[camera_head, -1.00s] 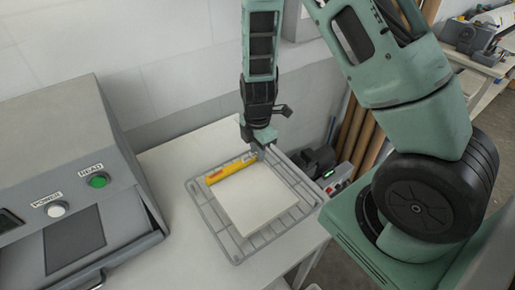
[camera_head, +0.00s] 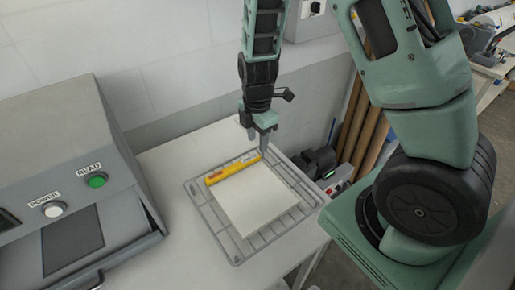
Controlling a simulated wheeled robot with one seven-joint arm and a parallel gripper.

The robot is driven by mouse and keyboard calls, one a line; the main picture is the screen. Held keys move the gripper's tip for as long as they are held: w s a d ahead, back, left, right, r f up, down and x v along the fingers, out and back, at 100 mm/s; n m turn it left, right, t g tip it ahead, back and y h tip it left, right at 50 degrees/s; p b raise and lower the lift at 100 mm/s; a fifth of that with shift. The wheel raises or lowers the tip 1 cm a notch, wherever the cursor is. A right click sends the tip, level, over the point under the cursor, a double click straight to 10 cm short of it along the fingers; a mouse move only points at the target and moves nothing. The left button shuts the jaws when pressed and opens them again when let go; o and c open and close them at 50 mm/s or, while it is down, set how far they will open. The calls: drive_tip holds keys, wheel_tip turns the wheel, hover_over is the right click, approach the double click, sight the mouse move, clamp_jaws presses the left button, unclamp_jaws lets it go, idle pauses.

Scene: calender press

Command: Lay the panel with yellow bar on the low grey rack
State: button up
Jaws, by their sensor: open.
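The panel (camera_head: 258,201) is a pale square sheet with a yellow bar (camera_head: 232,168) along its far left edge. It lies flat on the low grey rack (camera_head: 224,239), within the rack's outline, with wire slats showing around it. The rack rests on the white table. My gripper (camera_head: 257,143) is open and empty, pointing down just above the far corner of the panel, by the right end of the yellow bar. It appears apart from the panel.
A grey press (camera_head: 75,150) with a green READ button and a white POWER button stands at left. The white table (camera_head: 175,170) has free room between press and rack. A wall is behind. Brown rolls (camera_head: 352,125) and a dark device (camera_head: 318,161) are at right.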

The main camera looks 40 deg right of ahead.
wheel_tip(320, 180, up, 7)
drive_tip(key=s+a+r+m, duration=0.3)
drive_tip(key=s+a+m, duration=0.2)
drive_tip(key=s+a, duration=0.4)
drive_tip(key=s+a+r+m, duration=0.4)
drive_tip(key=s+a, duration=0.5)
drive_tip(key=s, duration=0.3)
drive_tip(key=shift+m+y+b, duration=0.3)
drive_tip(key=shift+m+b, duration=0.1)
drive_tip(key=shift+m, duration=0.2)
drive_tip(key=shift+r, duration=0.1)
